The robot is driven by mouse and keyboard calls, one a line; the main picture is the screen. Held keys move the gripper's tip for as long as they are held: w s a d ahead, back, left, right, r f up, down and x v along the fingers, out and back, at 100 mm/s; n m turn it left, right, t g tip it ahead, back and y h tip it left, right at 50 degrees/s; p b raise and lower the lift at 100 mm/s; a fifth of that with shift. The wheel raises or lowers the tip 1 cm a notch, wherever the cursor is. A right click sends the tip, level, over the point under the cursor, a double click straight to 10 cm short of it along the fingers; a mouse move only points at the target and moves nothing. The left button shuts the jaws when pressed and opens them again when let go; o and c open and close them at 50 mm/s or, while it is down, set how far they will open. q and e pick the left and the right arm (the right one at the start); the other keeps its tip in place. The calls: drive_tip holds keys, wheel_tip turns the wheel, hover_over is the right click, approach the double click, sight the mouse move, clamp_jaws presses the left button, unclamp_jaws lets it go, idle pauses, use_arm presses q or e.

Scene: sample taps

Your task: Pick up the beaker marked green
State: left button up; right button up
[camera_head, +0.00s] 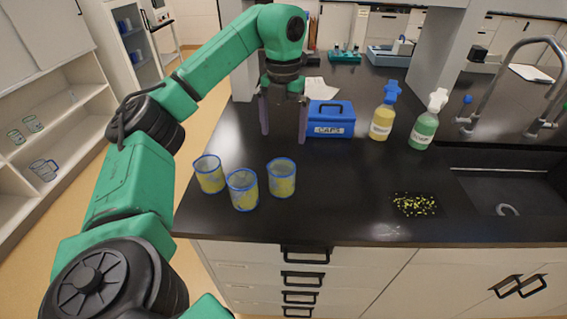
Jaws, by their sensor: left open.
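Three clear beakers with blue rims and yellowish contents stand upright on the black counter. They are a left beaker (210,176), a front middle beaker (243,191) and a right beaker (281,179). I cannot make out a green mark on any of them. My left gripper (284,138) is open and empty, its fingers pointing down. In the picture it is above and behind the right beaker, apart from all three. My right gripper is not in view.
A blue box labelled CAPS (331,120) stands just right of my left gripper. A yellow bottle (382,121) and a green bottle (424,129) stand farther right. A dark patch with yellow bits (414,205) lies near the front edge, left of the sink (505,190).

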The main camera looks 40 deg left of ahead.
sight(282, 179)
use_arm(q)
drive_tip(key=f, duration=0.4)
drive_tip(key=s+f, duration=0.1)
drive_tip(key=f, duration=0.4)
drive_tip(key=d+f, duration=0.1)
drive_tip(key=f, duration=0.3)
drive_tip(key=shift+s+f, duration=0.2)
drive_tip(key=shift+s, duration=0.05)
drive_tip(key=shift+f, duration=0.2)
drive_tip(key=shift+b, duration=0.3)
drive_tip(key=shift+c, duration=0.9)
drive_tip(key=c, duration=1)
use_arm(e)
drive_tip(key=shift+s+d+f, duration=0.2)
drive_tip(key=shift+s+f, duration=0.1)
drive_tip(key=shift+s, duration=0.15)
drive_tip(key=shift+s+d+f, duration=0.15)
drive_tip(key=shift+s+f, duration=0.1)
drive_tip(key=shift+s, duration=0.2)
